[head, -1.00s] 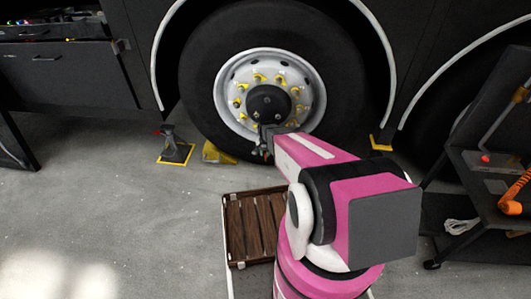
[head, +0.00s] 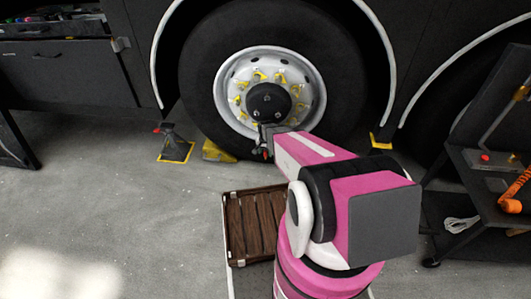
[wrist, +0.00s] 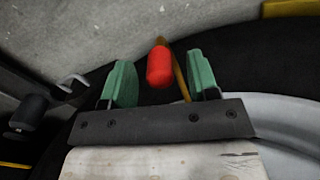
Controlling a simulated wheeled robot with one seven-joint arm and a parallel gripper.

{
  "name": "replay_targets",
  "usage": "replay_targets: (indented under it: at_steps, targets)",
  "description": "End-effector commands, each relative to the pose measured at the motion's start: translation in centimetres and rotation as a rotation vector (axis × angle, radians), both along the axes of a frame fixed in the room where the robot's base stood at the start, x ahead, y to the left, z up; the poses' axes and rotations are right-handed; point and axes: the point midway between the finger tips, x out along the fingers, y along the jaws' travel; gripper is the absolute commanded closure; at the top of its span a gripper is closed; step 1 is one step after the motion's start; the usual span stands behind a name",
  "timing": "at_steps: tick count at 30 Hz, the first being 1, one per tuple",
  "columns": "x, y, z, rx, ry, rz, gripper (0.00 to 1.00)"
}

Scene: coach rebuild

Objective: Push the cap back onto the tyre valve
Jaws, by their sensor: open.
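The red cap (wrist: 160,67) is between the two green fingertips of my gripper (wrist: 160,82) in the wrist view. The fingers stand apart on either side of it, with a visible gap to each. A thin brass-coloured valve stem (wrist: 181,84) runs behind and beside the cap. I cannot tell whether the cap is seated on it. In the head view my gripper (head: 265,153) is at the lower part of the wheel, below the hub, with a small red spot at its tip. The valve itself is hidden there by my arm.
The white rim (head: 313,95) has yellow nut markers and a dark hub (head: 269,102). The black tyre (head: 205,75) surrounds it. A yellow chock (head: 217,152) and a jack stand (head: 175,147) are left below. A wooden slatted crate (head: 233,228) lies on the floor. A dark cart (head: 470,165) stands right.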

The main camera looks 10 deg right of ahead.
Motion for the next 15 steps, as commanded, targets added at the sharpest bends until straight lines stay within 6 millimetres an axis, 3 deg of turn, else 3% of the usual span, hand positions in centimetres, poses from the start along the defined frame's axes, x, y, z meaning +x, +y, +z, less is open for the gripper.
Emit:
replay_targets:
  at_steps: [5,15]
  targets:
    - [-0.1,0.0,1.8,-0.001,-0.001,0.000,0.45]
    - [-0.2,0.0,8.1,0.000,-0.001,0.000,0.45]
